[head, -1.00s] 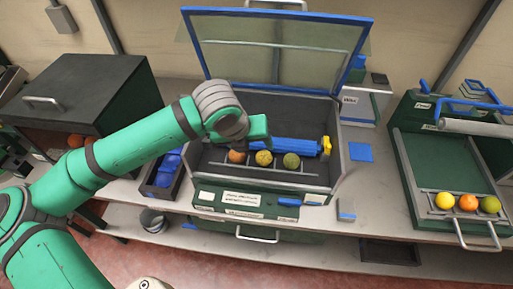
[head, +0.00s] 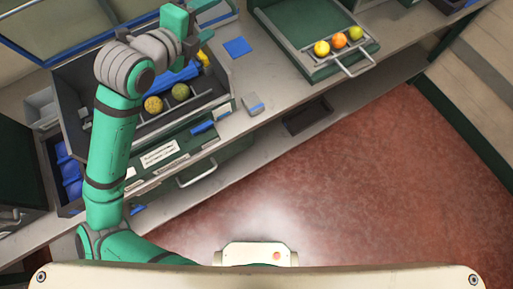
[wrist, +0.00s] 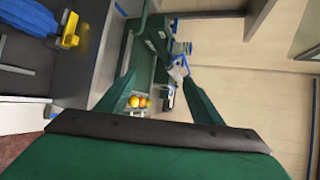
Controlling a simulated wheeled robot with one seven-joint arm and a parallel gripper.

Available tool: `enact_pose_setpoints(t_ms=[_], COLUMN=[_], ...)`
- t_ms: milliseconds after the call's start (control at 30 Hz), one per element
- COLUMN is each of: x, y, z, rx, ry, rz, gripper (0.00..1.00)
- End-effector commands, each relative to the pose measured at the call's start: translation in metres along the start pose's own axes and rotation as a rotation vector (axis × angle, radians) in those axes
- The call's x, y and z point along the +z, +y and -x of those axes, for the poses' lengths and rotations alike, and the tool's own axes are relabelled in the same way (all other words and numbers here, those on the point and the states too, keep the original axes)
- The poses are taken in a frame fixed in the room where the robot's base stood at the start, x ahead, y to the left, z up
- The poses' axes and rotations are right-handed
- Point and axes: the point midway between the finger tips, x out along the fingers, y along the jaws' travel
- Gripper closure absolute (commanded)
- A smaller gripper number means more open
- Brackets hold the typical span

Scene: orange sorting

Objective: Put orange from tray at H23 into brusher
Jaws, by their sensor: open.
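The tray (head: 312,68) on the right has a green bed and a front handle. Three fruits lie in a row behind its handle: a yellow one (head: 321,48), an orange one (head: 340,40) and a yellow-green one (head: 355,33). Fruits also show small between my fingers in the wrist view (wrist: 134,101). The brusher appears to be the open-lidded dark box (head: 72,115) with a blue roller; two fruits (head: 153,104) (head: 180,92) show in it. My gripper (head: 192,28) is open and empty, above the brusher's right end and apart from the tray. No H23 label is readable.
The brusher's raised lid (head: 100,25) stands behind my arm. A blue square (head: 237,47) and a small grey-blue block (head: 253,104) lie on the counter between brusher and tray. Red floor (head: 330,180) is open in front.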

Motion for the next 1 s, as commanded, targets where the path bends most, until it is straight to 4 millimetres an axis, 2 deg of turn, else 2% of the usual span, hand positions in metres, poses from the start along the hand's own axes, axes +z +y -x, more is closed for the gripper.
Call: enact_pose_setpoints(t_ms=[100, 200, 300, 467, 600, 767, 1000], x=[-0.019, -0.029, -0.038, -0.050, -0.060, -0.073, -0.103], y=[-0.031, -0.051, -0.065, -0.073, -0.067, -0.045, 0.010], z=[-0.016, -0.022, -0.027, -0.031, -0.034, -0.036, -0.038], rx=[-0.160, -0.277, -0.382, -0.525, -0.625, -0.710, -0.781], ry=[0.016, 0.026, 0.038, 0.053, 0.062, 0.060, 0.027], rz=[0.145, 0.270, 0.403, 0.622, 0.819, 1.039, 1.345], gripper=[0.40, 0.40, 0.40, 0.40, 0.40, 0.40, 0.40])
